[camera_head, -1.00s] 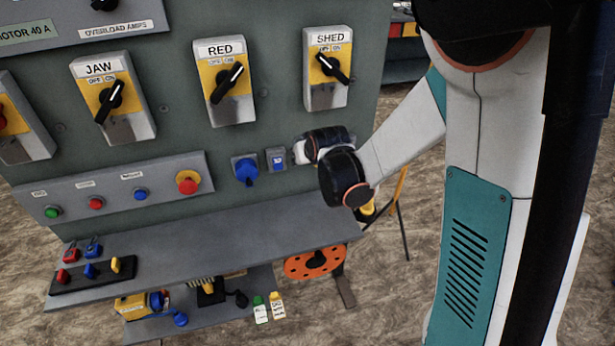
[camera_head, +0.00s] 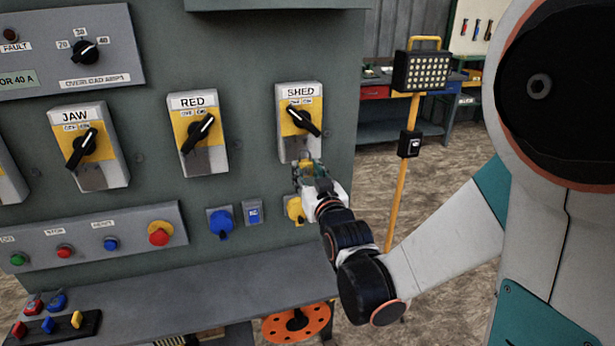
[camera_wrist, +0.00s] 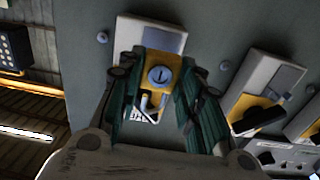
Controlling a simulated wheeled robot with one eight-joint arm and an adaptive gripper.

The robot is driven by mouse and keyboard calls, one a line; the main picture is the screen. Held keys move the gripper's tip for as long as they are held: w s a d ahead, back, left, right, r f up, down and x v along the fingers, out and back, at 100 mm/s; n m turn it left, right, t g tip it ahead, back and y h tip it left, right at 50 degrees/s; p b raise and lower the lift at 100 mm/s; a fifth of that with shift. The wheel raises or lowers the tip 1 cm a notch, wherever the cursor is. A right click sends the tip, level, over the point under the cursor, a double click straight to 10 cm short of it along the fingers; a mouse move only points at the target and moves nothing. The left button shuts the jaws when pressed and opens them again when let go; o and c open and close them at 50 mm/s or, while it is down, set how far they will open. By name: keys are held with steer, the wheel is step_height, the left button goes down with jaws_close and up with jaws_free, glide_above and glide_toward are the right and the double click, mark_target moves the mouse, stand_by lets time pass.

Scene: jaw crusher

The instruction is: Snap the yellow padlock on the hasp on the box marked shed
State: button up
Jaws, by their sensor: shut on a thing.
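The box marked SHED (camera_head: 299,95) is on the right of the grey panel. It has a yellow plate, a black switch handle turned toward the lower right, and a grey lower part whose hasp I cannot make out in the head view. My gripper (camera_head: 308,170) is just below and in front of it. In the wrist view my gripper (camera_wrist: 160,90) is shut on the yellow padlock (camera_wrist: 161,76), with its keyhole facing the camera. I cannot tell whether shackle and hasp touch.
The boxes marked RED (camera_head: 197,120) and JAW (camera_head: 85,145) are to the left. A blue socket (camera_head: 220,222) and a shelf (camera_head: 200,292) are below. A work light on a yellow stand (camera_head: 421,72) is to the right, behind my arm.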

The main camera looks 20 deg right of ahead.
mark_target(295, 152)
steer(key=shift+w+b, duration=0.45)
steer(key=shift+w, duration=2.4)
steer(key=shift+w+b, duration=0.3)
steer(key=shift+w, duration=0.85)
steer(key=o, duration=1.1)
steer(key=shift+o, duration=0.2)
steer(key=shift+s, duration=4.45)
